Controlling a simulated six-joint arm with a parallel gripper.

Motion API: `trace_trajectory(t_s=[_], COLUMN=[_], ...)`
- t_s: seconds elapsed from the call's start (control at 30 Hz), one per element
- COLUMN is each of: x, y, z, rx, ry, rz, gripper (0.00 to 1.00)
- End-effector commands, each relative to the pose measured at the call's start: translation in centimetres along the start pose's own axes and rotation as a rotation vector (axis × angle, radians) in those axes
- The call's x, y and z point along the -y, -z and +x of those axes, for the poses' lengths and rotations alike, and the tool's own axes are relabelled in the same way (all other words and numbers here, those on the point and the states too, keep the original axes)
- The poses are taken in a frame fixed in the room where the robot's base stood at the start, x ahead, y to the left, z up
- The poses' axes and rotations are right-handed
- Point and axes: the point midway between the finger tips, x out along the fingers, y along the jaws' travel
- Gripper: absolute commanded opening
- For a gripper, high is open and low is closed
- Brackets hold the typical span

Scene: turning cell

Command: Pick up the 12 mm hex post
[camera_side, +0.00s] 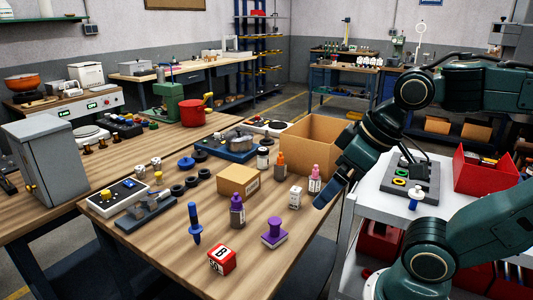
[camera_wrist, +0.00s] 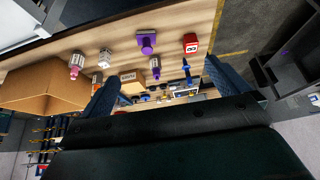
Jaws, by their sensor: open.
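I cannot tell for certain which thing is the 12 mm hex post. Several small brass-coloured posts (camera_side: 102,144) stand at the back left of the wooden table, too small to read their shape or size. My gripper (camera_side: 325,194) is above the right edge of the table, beside the open cardboard box and far from those posts. In the wrist view my gripper (camera_wrist: 161,72) shows two blue fingers spread wide apart, with nothing held between them. The posts cannot be made out in the wrist view.
A blue-handled tool (camera_side: 194,222), a purple stamp (camera_side: 273,234), a red block (camera_side: 222,260), a closed carton (camera_side: 238,182) and bottles stand on the table. The open cardboard box (camera_side: 305,141) is behind my gripper. A red bin (camera_side: 484,172) sits on the right cart.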

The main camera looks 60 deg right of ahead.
Motion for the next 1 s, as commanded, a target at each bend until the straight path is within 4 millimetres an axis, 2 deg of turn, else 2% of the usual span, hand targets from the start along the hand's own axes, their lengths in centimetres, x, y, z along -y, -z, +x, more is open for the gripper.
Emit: trace_trajectory(t_s=[0.3,0.37,0.5,0.83,1.0], x=[0.0,0.0,0.0,-0.04,-0.45], y=[0.0,0.0,0.0,0.08,0.86], z=[0.0,0.0,0.0,-0.01,0.03], rx=[0.0,0.0,0.0,0.001,0.016], ry=[0.0,0.0,0.0,-0.001,-0.011], rz=[0.0,0.0,0.0,0.003,0.039], gripper=[1.0,0.9,0.63,0.63,0.63])
